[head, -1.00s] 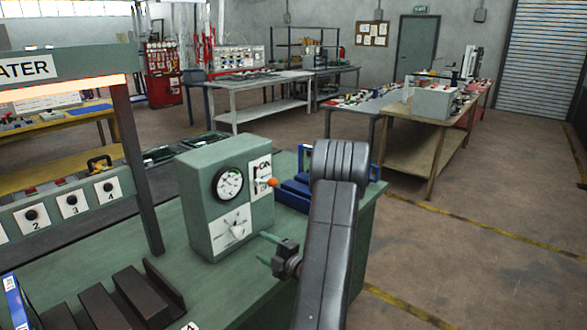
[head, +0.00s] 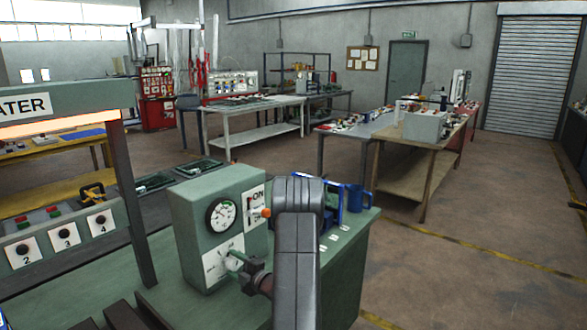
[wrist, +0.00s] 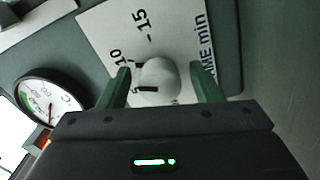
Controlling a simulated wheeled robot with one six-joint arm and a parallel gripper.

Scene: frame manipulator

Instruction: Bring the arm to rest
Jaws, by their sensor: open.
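My gripper (head: 240,264) is at the front of the green control box (head: 190,235), at its lower dial. In the wrist view, my gripper's two green fingers (wrist: 160,88) stand apart, one on each side of a white timer knob (wrist: 158,80). The knob sits on a white plate (wrist: 130,35) marked with numbers and "TIME min". I cannot tell whether either finger touches the knob. In the head view the fingers partly cover the knob. My dark arm (head: 297,250) rises to the right of the box.
A round gauge (head: 221,215) and an ON switch with an orange-tipped lever (head: 258,212) are on the box face. A heater frame (head: 135,200) stands left. Blue items, including a mug (head: 357,198), are behind my arm. Open floor (head: 470,270) lies right.

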